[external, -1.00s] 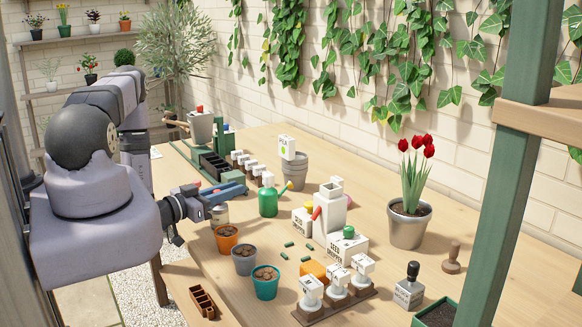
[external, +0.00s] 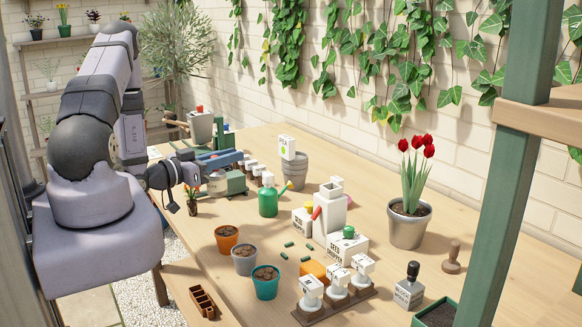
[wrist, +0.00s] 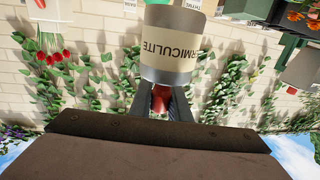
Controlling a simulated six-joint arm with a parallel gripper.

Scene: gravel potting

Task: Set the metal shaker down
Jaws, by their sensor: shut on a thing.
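The metal shaker (wrist: 170,66) is a silver cylinder with a cream "VERMICULITE" label. My gripper (wrist: 165,98) is shut on it in the wrist view, and a red part shows between the dark fingers. In the external view the shaker (external: 217,184) is small and partly hidden at my gripper (external: 203,172), left of the green watering can (external: 268,201). It looks held above the table, but the gap under it is hard to judge.
Terracotta (external: 227,238), grey (external: 244,260) and teal (external: 265,283) pots stand in front. A small flowering plant (external: 192,198) is just below my gripper. Several white-topped items stand behind. Bare wood (external: 200,262) shows left of the pots.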

